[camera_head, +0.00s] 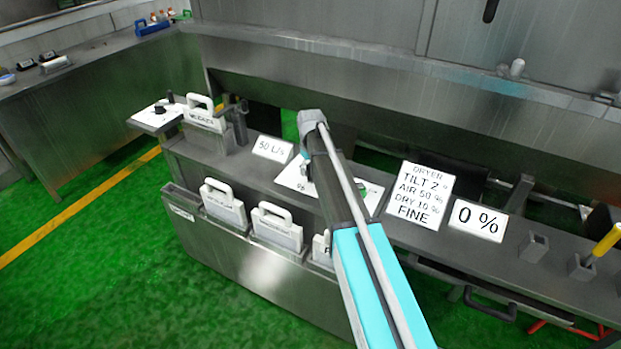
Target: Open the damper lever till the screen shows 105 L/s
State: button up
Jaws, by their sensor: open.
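The screen reading "50 L/s" (272,148) stands on the steel bench, left of my arm. A white plate (292,182) lies just right of it, with a small dark upright part on it, mostly hidden behind my arm. Another white plate (147,121) with black knobs sits at the bench's left end. I cannot tell for sure which part is the damper lever. My arm reaches up across the middle of the view. Its grey joint is above the bench, and my gripper does not show.
A "DRYER" card (420,196) and a "0 %" sign (477,220) stand right of my arm. White-handled boxes (224,208) hang in a steel rack (240,262) along the front. A yellow handle (606,240) stands at the far right. Green floor lies open at left.

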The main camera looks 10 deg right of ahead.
jog(key=shift+f+b, duration=0.7)
jog(key=shift+f, duration=0.25)
jog(key=shift+c, duration=0.2)
grip_shut()
